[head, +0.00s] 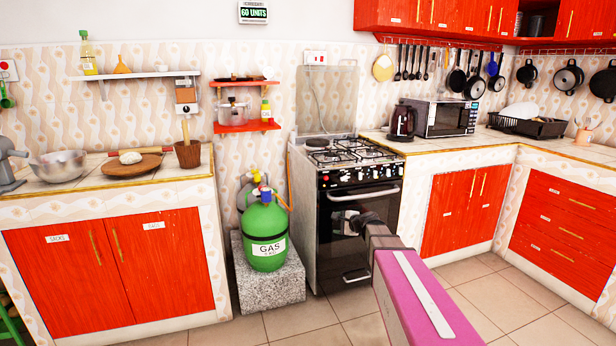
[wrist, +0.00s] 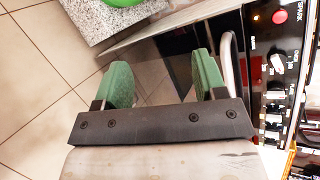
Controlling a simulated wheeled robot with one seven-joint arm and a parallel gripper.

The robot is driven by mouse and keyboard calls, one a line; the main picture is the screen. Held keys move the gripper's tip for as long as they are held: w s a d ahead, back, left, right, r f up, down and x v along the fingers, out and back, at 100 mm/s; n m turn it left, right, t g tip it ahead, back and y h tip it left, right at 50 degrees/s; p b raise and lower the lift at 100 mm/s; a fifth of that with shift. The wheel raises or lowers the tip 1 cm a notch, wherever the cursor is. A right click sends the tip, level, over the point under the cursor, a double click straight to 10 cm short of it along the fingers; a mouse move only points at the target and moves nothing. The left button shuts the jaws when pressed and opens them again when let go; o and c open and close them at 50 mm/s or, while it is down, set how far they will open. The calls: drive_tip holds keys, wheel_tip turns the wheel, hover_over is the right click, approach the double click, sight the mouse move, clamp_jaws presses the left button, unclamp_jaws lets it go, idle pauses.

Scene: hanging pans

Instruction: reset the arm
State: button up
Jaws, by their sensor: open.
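My arm reaches forward from the bottom of the head view, with its dark end (head: 368,222) in front of the stove's oven door. In the wrist view my gripper (wrist: 163,82) shows two green finger pads set wide apart, with nothing between them. The gripper is open and empty. Behind the fingers, the wrist view shows the dark oven front and floor tiles. The silver oven handle (wrist: 229,62) is close to the right finger in the picture; I cannot tell whether they touch.
The stove (head: 355,165) stands between the counters. A green gas cylinder (head: 265,235) sits on a stone block (head: 268,285) to its left. Several pans hang on the back wall, including a black pan (head: 457,80). The tiled floor (head: 480,285) at the right is clear.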

drive_tip(key=s+f+n+g+h, duration=0.2)
drive_tip(key=s+f+n+g, duration=0.15)
drive_tip(key=s, duration=0.55)
drive_tip(key=s+f+n+g+h, duration=0.1)
drive_tip(key=s+f+n+g, duration=0.3)
drive_tip(key=s, duration=0.5)
drive_tip(key=s+d+f+n+g+h, duration=0.1)
drive_tip(key=s+d+f+n+h, duration=0.1)
drive_tip(key=s, duration=0.4)
drive_tip(key=s+d+f+n+g+h, duration=0.1)
drive_tip(key=s+d+f+n+h, duration=0.1)
drive_tip(key=s+n, duration=0.3)
drive_tip(key=shift+s+d+f+g+h, duration=0.3)
drive_tip(key=shift+s+d+h, duration=0.45)
drive_tip(key=shift+s, duration=0.45)
